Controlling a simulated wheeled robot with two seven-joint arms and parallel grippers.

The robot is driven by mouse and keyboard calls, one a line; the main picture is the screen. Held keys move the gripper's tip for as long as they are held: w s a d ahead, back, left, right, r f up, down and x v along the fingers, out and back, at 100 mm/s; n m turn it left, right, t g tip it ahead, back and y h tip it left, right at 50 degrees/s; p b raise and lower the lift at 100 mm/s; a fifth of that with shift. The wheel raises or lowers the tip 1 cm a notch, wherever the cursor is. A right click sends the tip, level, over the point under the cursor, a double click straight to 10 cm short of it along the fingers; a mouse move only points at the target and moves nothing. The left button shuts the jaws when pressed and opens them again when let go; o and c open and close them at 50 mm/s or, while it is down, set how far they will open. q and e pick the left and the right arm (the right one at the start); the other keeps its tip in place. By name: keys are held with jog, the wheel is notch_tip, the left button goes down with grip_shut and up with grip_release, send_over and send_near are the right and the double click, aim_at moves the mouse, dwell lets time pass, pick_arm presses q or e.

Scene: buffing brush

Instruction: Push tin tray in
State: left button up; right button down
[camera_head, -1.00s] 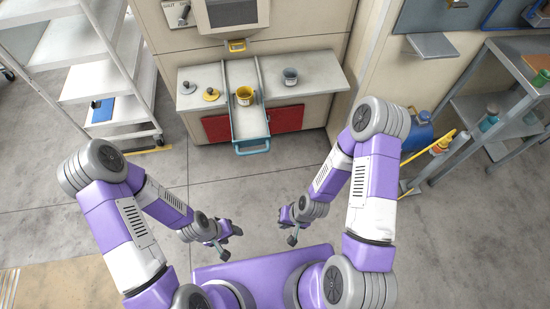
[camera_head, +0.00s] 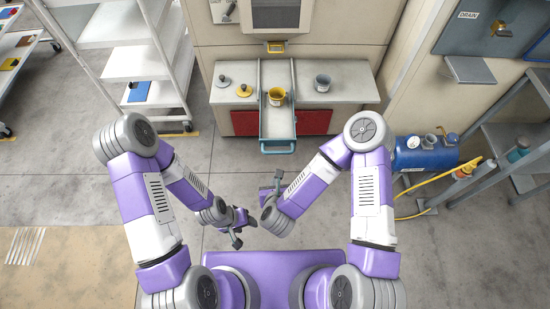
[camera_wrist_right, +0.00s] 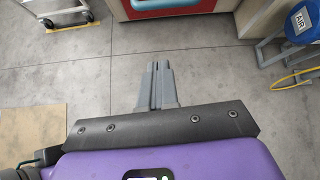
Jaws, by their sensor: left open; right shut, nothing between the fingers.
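The tin tray (camera_head: 278,122) is a grey sliding tray with side rails and a teal handle (camera_head: 278,148). It sticks out past the front edge of the counter, above a red panel. A yellow tin (camera_head: 276,97) stands on it. My right gripper (camera_head: 277,178) is shut and empty, in front of the handle and apart from it. In the right wrist view its fingers (camera_wrist_right: 158,68) are together, with part of the teal handle (camera_wrist_right: 160,5) at the top edge. My left gripper (camera_head: 245,232) is open and empty, lower and farther from the tray.
On the counter (camera_head: 345,88) stand a grey tin (camera_head: 322,82), a yellow-based knob piece (camera_head: 244,90) and a grey one (camera_head: 223,81). A white shelf rack (camera_head: 130,65) is at left. A blue tank (camera_head: 425,155) with a yellow hose is at right. Floor before the tray is clear.

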jog(key=w+f+m+b, duration=0.1)
jog(key=w+f, duration=0.4)
jog(key=w, duration=0.6)
jog(key=shift+w+b, duration=0.35)
jog(key=shift+b, duration=0.5)
jog(key=shift+d, duration=0.1)
jog(key=shift+w, duration=0.1)
